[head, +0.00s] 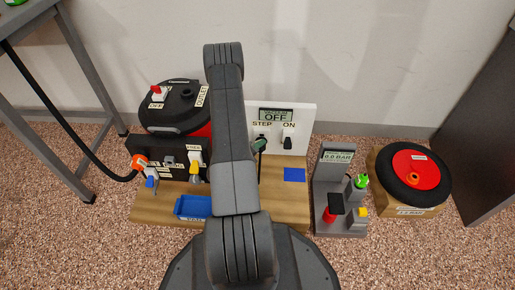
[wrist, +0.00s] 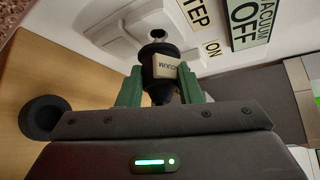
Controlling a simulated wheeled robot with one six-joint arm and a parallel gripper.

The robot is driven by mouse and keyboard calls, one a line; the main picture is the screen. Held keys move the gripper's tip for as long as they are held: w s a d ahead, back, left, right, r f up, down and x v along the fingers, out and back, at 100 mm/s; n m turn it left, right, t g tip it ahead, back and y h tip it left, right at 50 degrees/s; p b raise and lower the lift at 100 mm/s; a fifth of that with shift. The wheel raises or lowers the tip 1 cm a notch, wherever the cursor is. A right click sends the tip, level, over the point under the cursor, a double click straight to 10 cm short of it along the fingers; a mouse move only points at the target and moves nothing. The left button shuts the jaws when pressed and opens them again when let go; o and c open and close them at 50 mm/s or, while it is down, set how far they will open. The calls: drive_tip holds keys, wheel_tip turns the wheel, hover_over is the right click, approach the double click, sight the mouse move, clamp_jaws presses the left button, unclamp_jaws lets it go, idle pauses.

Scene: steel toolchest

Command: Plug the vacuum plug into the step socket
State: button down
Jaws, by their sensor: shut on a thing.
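The vacuum plug (wrist: 166,67) is black with a pale label reading VACUUM. My gripper (wrist: 159,90) is shut on it, a green finger on each side. The step socket (wrist: 157,36) shows as a small dark round opening in the wrist view, beside the STEP label (wrist: 197,11). The plug's black front end points at the socket and is very close to it. I cannot tell whether they touch. In the head view my arm hides most of the gripper (head: 260,146), which is in front of the white panel (head: 306,116) below the STEP label (head: 262,124).
A black switch (head: 288,143) is right of the socket under ON; the display above reads OFF. On the wooden base (head: 275,208) are a blue tray (head: 192,207) and a blue patch (head: 294,174). A red-and-black vacuum (head: 173,108) stands left, a grey pump stand (head: 340,180) right.

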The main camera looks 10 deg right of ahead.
drive_tip(key=shift+w+d, duration=0.25)
drive_tip(key=shift+w, duration=1)
drive_tip(key=c, duration=0.9)
unclamp_jaws()
drive_tip(key=p+v, duration=0.4)
drive_tip(key=v, duration=0.9)
drive_tip(key=shift+s+a, duration=0.25)
drive_tip(key=shift+s, duration=0.05)
drive_tip(key=b+x, duration=0.4)
drive_tip(key=x, duration=0.9)
drive_tip(key=shift+w+d, duration=0.25)
drive_tip(key=shift+w, duration=0.05)
